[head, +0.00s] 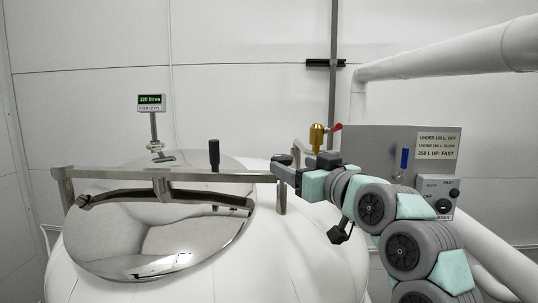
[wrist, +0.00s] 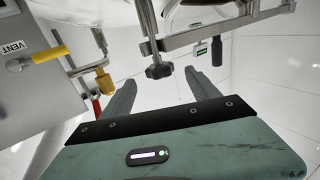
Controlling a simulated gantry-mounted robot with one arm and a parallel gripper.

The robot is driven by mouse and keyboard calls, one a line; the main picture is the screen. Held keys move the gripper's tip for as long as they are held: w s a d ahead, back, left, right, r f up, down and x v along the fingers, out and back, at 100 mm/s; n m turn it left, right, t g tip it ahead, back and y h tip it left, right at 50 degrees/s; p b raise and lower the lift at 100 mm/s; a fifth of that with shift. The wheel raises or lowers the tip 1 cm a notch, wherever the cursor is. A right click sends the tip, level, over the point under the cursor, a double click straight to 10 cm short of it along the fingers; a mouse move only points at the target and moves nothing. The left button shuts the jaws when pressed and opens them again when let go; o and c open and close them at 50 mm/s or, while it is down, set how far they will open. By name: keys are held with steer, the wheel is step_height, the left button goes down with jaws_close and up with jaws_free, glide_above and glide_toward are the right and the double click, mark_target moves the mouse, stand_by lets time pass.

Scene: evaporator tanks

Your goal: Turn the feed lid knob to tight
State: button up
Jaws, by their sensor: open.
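The feed lid (head: 160,235) is a shiny dome on the white tank, with a metal bar (head: 130,174) across it. The black lid knob (head: 283,160) is at the bar's right end, above a metal post. In the wrist view the knob (wrist: 158,71) is dark and lobed, on a threaded rod. My gripper (head: 290,174) is at the bar's right end, close to the knob. Its two grey fingers are apart in the wrist view, with the knob seen in the gap near their tips. Nothing is held. I cannot tell whether a finger touches the knob.
A level display (head: 151,101) reads 320 litres. A brass valve with red lever (head: 317,138) stands behind my gripper. A control box (head: 437,195) is at right. A yellow-handled vent valve (wrist: 48,54) shows in the wrist view.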

mark_target(277, 157)
steer(key=p+x, duration=0.3)
steer(key=x, duration=0.6)
steer(key=shift+w+a, duration=0.15)
steer(key=shift+w, duration=0.1)
steer(key=shift+f, duration=0.1)
steer(key=shift+c, duration=0.2)
steer(key=c, duration=1.3)
steer(key=m+t+h+b, duration=0.1)
steer(key=h+b, duration=0.1)
steer(key=b, duration=0.1)
steer(key=shift+f+m+h+b, duration=0.1)
steer(key=shift+m+h+b, duration=0.2)
steer(key=shift+m+b, duration=0.1)
steer(key=shift+w+d, duration=0.1)
steer(key=shift+d, duration=0.2)
